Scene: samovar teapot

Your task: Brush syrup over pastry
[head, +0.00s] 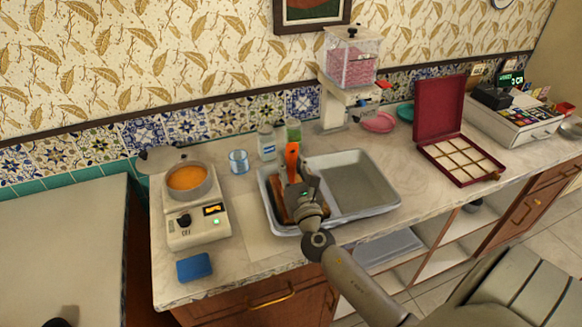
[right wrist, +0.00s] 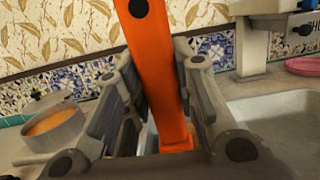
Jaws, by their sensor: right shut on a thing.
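An orange-handled brush (head: 292,160) stands upright in my right gripper (head: 298,183), over the left part of a metal tray (head: 392,203). In the right wrist view the gripper (right wrist: 165,125) is shut on the orange handle (right wrist: 152,60). The brush's lower end is hidden. Brown pastry (head: 279,200) lies in the left part of the tray, partly covered by the gripper. A pot of orange syrup (head: 187,180) sits on a white device with a small display at the left; the pot also shows in the right wrist view (right wrist: 52,128). My left gripper is not clearly visible.
A blue sponge (head: 194,267) lies at the front left of the counter. A glass (head: 238,162) and small jars (head: 266,141) stand behind the tray. A dispenser (head: 350,75) stands behind it; an open red box (head: 455,145) and a cash register (head: 515,115) are at the right.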

